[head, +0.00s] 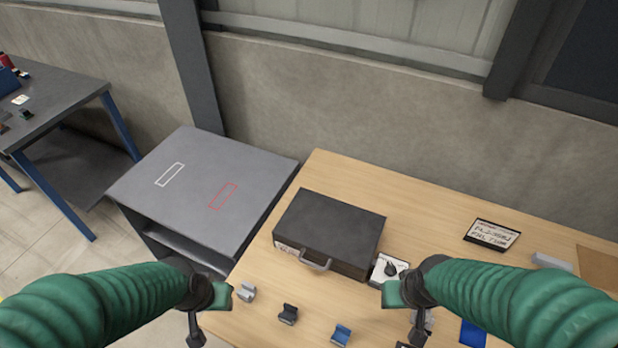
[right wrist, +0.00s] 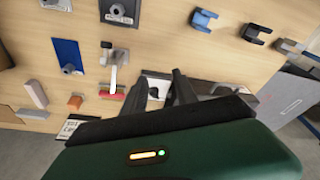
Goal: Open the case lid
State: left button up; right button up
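The black case (head: 330,230) lies flat on the wooden table with its lid down. Its grey handle (head: 316,264) is on the front side, facing me. My left gripper (head: 195,332) is left of and nearer than the case, past the table's left edge; its fingers are too small to judge. My right gripper (head: 417,332) is over the table, to the right of and nearer than the case, apart from it. In the right wrist view its two dark fingers (right wrist: 160,88) stand apart, with no object clearly held between them.
Grey, dark and blue clips (head: 341,334) lie along the table's front. A white card with a dark part (head: 389,268) sits right of the case. A labelled plate (head: 492,234) lies further right. A grey cabinet (head: 180,200) with white and red outlines stands left.

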aim_at(345, 234)
jog(key=k+j+u, duration=0.1)
jog(key=u, duration=0.3)
jog(key=k+j+u, duration=0.1)
jog(key=j+u, duration=0.3)
jog(key=l, duration=0.1)
